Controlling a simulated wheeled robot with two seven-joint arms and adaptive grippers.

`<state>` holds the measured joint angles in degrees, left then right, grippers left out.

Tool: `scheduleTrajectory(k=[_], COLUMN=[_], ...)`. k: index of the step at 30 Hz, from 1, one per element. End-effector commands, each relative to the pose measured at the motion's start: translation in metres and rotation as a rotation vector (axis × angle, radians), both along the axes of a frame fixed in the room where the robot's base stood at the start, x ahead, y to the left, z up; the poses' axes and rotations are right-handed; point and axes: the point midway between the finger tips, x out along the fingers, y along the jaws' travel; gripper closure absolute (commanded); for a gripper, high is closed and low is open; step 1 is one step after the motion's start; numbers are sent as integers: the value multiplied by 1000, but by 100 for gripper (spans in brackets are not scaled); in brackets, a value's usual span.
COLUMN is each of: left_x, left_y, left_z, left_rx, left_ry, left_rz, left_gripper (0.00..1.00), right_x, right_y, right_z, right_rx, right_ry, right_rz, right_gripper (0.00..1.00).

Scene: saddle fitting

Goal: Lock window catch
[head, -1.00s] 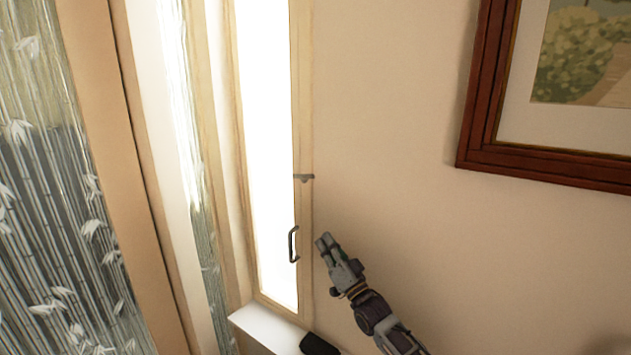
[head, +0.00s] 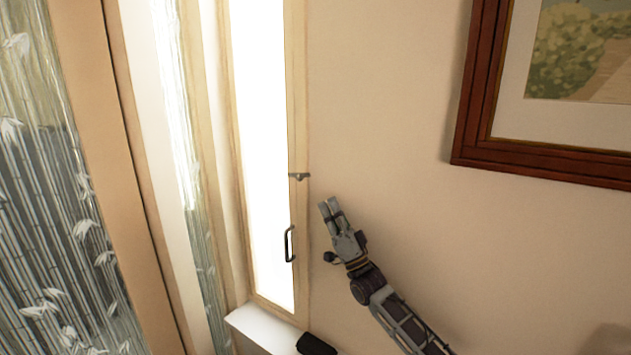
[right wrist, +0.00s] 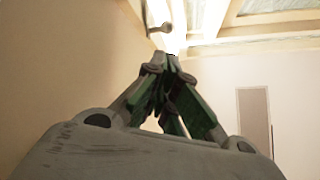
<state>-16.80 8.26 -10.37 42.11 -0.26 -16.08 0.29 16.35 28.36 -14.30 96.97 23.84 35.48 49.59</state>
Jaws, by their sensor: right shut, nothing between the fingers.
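The window (head: 262,120) is a narrow, bright pane in a light wood frame. Its catch (head: 299,176) is a small grey metal piece on the right side of the frame. A dark curved handle (head: 289,243) sits lower on the same side. My right gripper (head: 328,204) is shut and empty, in front of the wall, to the right of the catch and a little below it, apart from it in the picture. In the right wrist view its fingers (right wrist: 170,62) come together, with a small knob-like piece (right wrist: 166,27) beyond them; I cannot tell if that is the catch. My left gripper is not in view.
A white sill (head: 262,325) lies under the window, with a dark object (head: 316,344) at its right end. A framed picture (head: 545,158) hangs at the upper right. Bamboo-patterned panels (head: 60,230) stand at the left. The wall between window and picture is bare.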

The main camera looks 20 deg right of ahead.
Motion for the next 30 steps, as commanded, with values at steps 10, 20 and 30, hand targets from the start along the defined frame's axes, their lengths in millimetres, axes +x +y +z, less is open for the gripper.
scheduleTrajectory(k=[10,20,30], left_x=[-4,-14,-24], left_y=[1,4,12], left_z=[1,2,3], left_rx=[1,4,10], left_ry=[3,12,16], left_rz=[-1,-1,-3], left_gripper=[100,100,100], right_x=[8,26,46], right_y=[4,12,20], right_z=[11,35,61], right_rx=[0,0,0], right_ry=[-1,-2,0], right_rz=[0,-1,0], right_gripper=[100,100,100])
